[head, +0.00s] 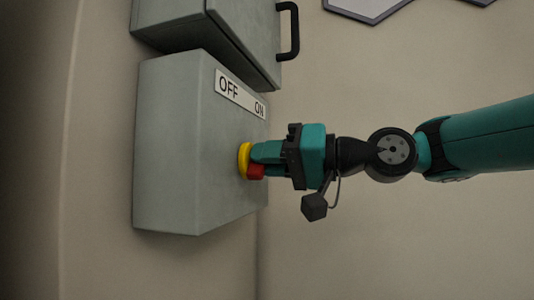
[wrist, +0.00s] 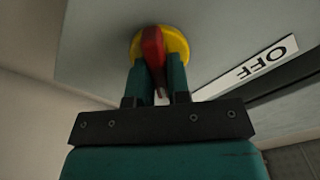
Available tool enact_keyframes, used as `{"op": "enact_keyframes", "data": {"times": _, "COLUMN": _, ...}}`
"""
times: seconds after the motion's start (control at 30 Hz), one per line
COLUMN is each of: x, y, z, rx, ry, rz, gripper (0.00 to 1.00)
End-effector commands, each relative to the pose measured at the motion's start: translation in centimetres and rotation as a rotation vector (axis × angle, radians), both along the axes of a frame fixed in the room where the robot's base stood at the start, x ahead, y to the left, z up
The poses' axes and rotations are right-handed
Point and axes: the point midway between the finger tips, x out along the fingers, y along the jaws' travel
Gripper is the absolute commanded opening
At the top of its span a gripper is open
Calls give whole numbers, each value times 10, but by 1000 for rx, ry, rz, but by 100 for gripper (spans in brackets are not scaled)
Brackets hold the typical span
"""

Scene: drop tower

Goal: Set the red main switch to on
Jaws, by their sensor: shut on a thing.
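The red main switch (head: 256,172) sits on a yellow round base (head: 243,160) on the side of a grey box (head: 185,150). In the wrist view the red handle (wrist: 153,48) lies between the two teal fingers, in front of the yellow disc (wrist: 175,42). My gripper (head: 262,157) is shut on the red handle; the fingers also show in the wrist view (wrist: 158,80). A white label (head: 240,93) reading OFF and ON is above the switch in the head view. The fingers hide part of the handle, and I cannot tell which mark it points to.
A second grey cabinet (head: 225,35) with a black handle (head: 290,32) is above the box. Grey-edged hexagonal panels (head: 370,8) are on the wall at the top right. The space below my arm is clear.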

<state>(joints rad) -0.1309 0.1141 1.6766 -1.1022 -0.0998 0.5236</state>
Motion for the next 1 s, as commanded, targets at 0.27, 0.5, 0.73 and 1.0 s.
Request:
{"op": "enact_keyframes", "data": {"times": 0.27, "x": 1, "y": -1, "z": 1, "rx": 26, "ry": 65, "rz": -3, "gripper": 0}}
{"op": "enact_keyframes", "data": {"times": 0.5, "x": 1, "y": -1, "z": 1, "rx": 31, "ry": 77, "rz": -4, "gripper": 0}}
{"op": "enact_keyframes", "data": {"times": 0.73, "x": 1, "y": -1, "z": 1, "rx": 32, "ry": 77, "rz": -3, "gripper": 0}}
{"op": "enact_keyframes", "data": {"times": 1.0, "x": 1, "y": 0, "z": 0, "rx": 30, "ry": 76, "rz": -2, "gripper": 43}}
